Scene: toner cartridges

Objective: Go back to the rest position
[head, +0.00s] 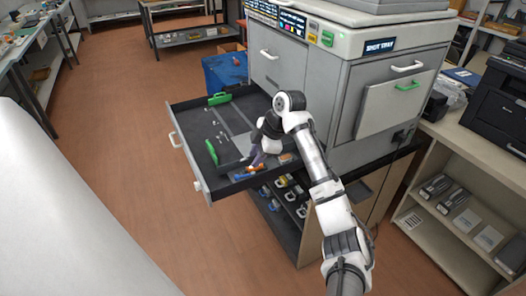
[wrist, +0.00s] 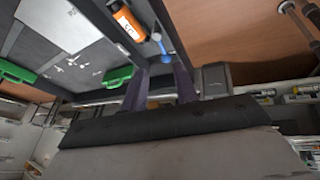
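My gripper (head: 256,158) is over the front right part of the open grey drawer (head: 185,143) in the head view. In the wrist view my gripper (wrist: 161,76) shows two dark fingers spread apart, with nothing between them. Two green handles (head: 219,98) (head: 211,152) stand in the drawer. My arm hides part of the drawer's right side.
The large grey printer (head: 300,75) stands behind the drawer. A lower shelf (head: 291,200) under it holds several cartridges. A blue bin (head: 225,72) is behind the drawer. A shelf unit (head: 460,190) with boxes is at the right. The brown floor (head: 120,120) at left is clear.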

